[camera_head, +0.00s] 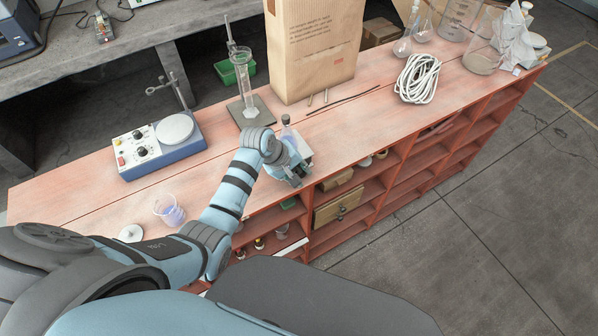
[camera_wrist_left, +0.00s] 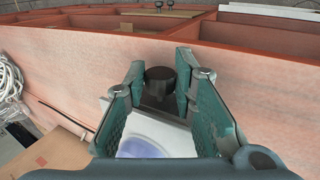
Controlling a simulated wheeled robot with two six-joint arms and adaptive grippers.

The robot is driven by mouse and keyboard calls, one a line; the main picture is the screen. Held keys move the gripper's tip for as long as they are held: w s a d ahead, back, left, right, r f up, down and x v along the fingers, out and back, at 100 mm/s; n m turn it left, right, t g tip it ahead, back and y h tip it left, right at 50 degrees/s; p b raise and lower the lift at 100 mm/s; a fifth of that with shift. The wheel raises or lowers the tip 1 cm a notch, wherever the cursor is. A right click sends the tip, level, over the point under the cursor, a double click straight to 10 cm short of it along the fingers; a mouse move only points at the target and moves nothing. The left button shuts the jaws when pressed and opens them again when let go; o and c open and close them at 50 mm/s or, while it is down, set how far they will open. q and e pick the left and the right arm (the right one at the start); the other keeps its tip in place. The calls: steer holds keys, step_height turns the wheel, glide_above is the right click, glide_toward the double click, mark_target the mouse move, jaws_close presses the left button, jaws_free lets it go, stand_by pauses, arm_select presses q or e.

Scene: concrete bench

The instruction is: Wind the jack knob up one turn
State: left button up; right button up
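The jack stands at the front edge of the bench, mostly hidden by my left gripper; its pale top plate (camera_head: 305,160) shows in the head view. A vessel with bluish-violet content (camera_wrist_left: 150,140) is on or just above the plate in the wrist view. The dark round jack knob (camera_wrist_left: 160,80) sits between the two fingertips of my left gripper (camera_wrist_left: 161,84). The fingers close in on both sides of the knob with no clear gap. In the head view the left gripper (camera_head: 293,176) reaches down at the jack's front side. My right gripper is not in view.
A stirrer hotplate (camera_head: 158,145), a beaker (camera_head: 169,210) and a cylinder on a stand (camera_head: 245,85) are on the bench (camera_head: 80,195). A large paper bag (camera_head: 312,50) and coiled white cord (camera_head: 418,78) stand behind and right. Open shelves (camera_head: 400,180) lie below the front edge.

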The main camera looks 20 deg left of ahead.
arm_select(q)
jaws_close()
steer(key=shift+w+r, duration=0.1)
steer(key=shift+w+d+r+g+y, duration=0.1)
steer(key=shift+g+y, duration=0.35)
steer(key=shift+g, duration=0.15)
steer(key=shift+w+d+g+y, duration=0.1)
steer(key=shift+g+y, duration=0.35)
steer(key=shift+g, duration=0.15)
steer(key=shift+w+d+g+y, duration=0.1)
steer(key=shift+g+y, duration=0.4)
steer(key=shift+w+f+g+y+b, duration=0.2)
steer(key=shift+g+y+b, duration=0.35)
steer(key=shift+b, duration=0.7)
steer(key=shift+s+d+r+g+y+b, duration=0.15)
steer(key=shift+g+y+b, duration=0.1)
steer(key=shift+g+b, duration=0.3)
steer(key=o, duration=0.6)
jaws_free()
